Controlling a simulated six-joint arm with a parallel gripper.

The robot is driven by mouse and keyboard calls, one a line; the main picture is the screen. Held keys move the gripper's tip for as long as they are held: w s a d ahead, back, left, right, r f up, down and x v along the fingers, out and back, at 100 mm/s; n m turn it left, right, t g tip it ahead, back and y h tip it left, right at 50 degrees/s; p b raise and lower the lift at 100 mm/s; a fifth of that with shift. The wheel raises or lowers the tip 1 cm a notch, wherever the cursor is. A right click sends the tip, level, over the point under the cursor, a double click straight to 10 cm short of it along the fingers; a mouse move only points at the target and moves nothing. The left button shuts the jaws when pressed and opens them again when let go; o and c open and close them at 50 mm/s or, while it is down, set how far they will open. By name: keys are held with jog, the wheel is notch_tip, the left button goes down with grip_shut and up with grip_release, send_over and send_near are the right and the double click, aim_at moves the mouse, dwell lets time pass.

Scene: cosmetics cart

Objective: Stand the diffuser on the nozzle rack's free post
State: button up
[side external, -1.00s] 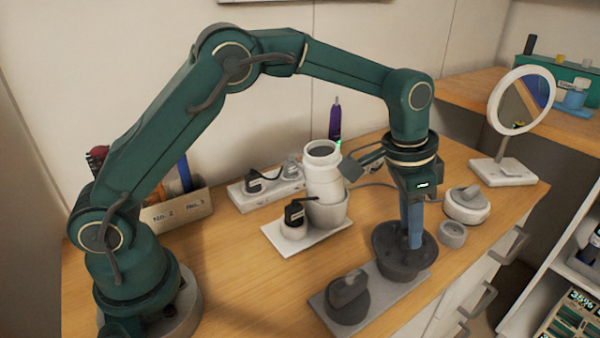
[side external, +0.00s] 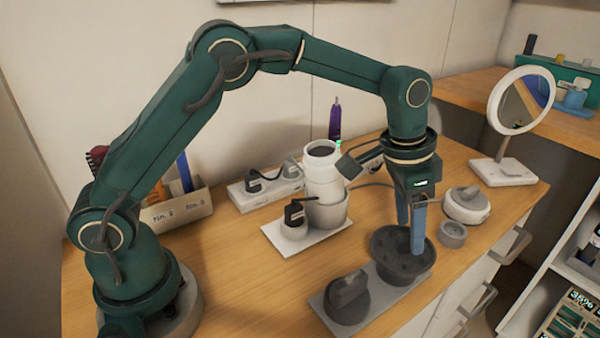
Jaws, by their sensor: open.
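The diffuser (side external: 388,256) is a dark grey, wide bowl shape with small holes. It stands mouth up over the right end of the nozzle rack (side external: 392,301), a flat grey plate near the table's front edge. The post beneath it is hidden by the bowl. A dark grey nozzle (side external: 347,300) occupies the rack's left end. My gripper (side external: 410,240) points down over the diffuser, its two blue fingers spread apart. One fingertip overlaps the bowl's inside in the picture and the other is at its far rim; I cannot tell if either touches.
A white tray (side external: 279,247) with a white canister (side external: 324,175), a cup and a small jar stands behind left. A small grey ring-shaped pot (side external: 453,234) and a round white container (side external: 466,206) are close on the right. A mirror (side external: 521,100) stands farther back.

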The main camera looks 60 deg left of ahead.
jog(key=shift+v, duration=1.9)
jog(key=shift+a+r, duration=0.15)
jog(key=shift+r, duration=0.05)
jog(key=s+a+r+n+t, duration=0.3)
jog(key=s+a+r, duration=0.4)
jog(key=s+r, duration=0.25)
jog(key=s+a+f+n+y, duration=0.1)
jog(key=s+a+f+n, duration=0.2)
jog(key=s+f, duration=0.3)
jog(key=s, duration=0.5)
jog(key=shift+a+f, duration=0.15)
jog(key=shift+f, duration=0.2)
